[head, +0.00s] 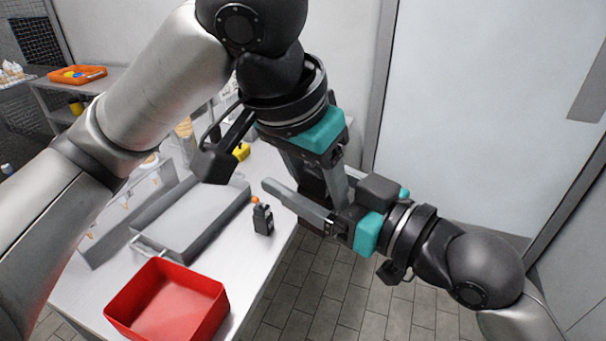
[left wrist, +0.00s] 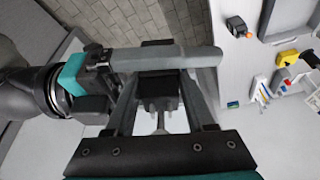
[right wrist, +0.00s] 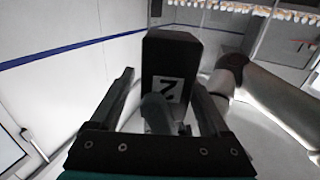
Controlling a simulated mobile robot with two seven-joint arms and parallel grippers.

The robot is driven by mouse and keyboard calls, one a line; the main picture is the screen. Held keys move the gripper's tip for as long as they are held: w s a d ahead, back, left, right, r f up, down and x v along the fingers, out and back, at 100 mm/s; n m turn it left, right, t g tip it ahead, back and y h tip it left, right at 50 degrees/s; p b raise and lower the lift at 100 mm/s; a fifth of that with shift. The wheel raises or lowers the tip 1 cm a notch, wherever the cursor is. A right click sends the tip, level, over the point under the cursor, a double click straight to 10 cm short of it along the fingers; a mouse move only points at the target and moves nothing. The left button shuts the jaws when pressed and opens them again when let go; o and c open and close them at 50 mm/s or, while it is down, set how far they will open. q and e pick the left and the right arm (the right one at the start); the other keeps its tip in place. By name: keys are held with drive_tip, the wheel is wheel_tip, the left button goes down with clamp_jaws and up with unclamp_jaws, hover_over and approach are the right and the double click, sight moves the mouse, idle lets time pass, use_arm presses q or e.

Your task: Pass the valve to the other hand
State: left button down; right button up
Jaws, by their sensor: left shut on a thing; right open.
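A dark block, which I take to be the valve (head: 311,186), is held up in the air to the right of the table. It shows in the left wrist view (left wrist: 158,88) between my left fingers and in the right wrist view as a black box (right wrist: 168,62) with a white label. My left gripper (head: 325,196) points down and is shut on it. My right gripper (head: 303,190) comes in from the right, open, its fingers on either side of the valve. Whether they touch it is unclear. The head view hides much of the valve behind the grippers.
The white table holds a red bin (head: 168,303), a grey tray (head: 190,215) and a small black item with an orange top (head: 263,218). An orange tray (head: 78,75) sits on a shelf at the far left. The floor below the grippers is clear.

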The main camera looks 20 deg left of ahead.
drive_tip(key=shift+w, duration=0.15)
clamp_jaws()
idle(0.5)
use_arm(q)
drive_tip(key=shift+c, duration=0.9)
unclamp_jaws()
drive_tip(key=shift+r, duration=0.1)
